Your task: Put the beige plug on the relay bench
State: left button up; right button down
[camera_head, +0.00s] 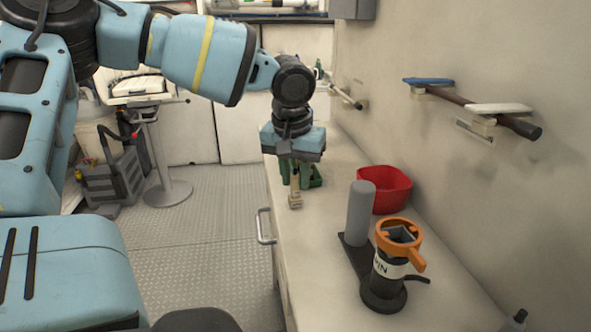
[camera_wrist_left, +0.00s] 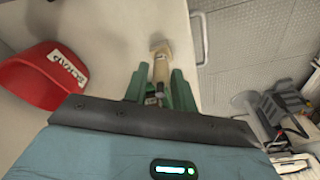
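The beige plug (camera_head: 295,200) is a slim upright piece with a wider square end at the bottom, above or on the pale counter (camera_head: 335,235) close to its front edge. My left gripper (camera_head: 298,182) points down over it, with green fingers on either side. The left wrist view shows the plug (camera_wrist_left: 160,65) between the green fingers (camera_wrist_left: 160,85), with narrow gaps on both sides, so the gripper looks open around it. Whether the plug touches the counter is unclear. I cannot tell which surface is the relay bench. My right gripper is not in view.
A red bin (camera_head: 385,190), a grey cylinder (camera_head: 361,212) on a dark base and a dark holder with an orange top (camera_head: 398,240) stand on the counter. A rack with handles (camera_head: 475,105) juts from the wall. A pedestal stand (camera_head: 160,150) and grey crate (camera_head: 110,178) are at left.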

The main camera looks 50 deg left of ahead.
pick_arm(q)
jog(key=shift+o, duration=1)
jog(key=shift+r, duration=0.15)
notch_tip(320, 180, up, 12)
jog(key=s+p, duration=0.1)
jog(key=p, duration=0.1)
jog(key=shift+s+d, duration=0.3)
jog(key=shift+d, duration=0.15)
